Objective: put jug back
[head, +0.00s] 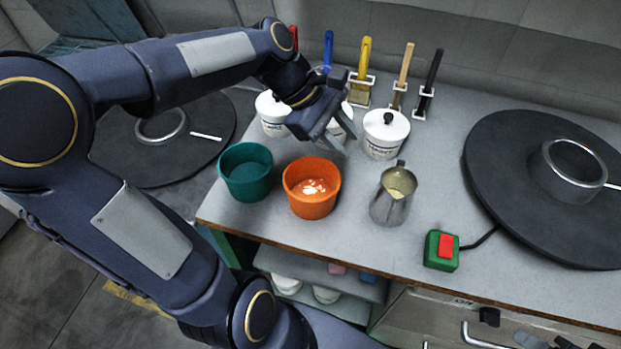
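The jug (393,195) is a small metal pitcher with a handle, standing upright on the grey counter in the head view. Something pale shows inside it. My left gripper (341,137) is up and to the left of the jug, apart from it, over the middle white canister (347,110). Its two fingers are spread, with nothing clearly held between them. The gripper hides much of that canister. My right gripper is out of view.
An orange bucket (311,188) with pale contents and a teal bucket (246,172) stand left of the jug. A lidded white canister (385,134) is behind it. A green box with a red button (441,250) and a dark round plate (500,160) are to the right.

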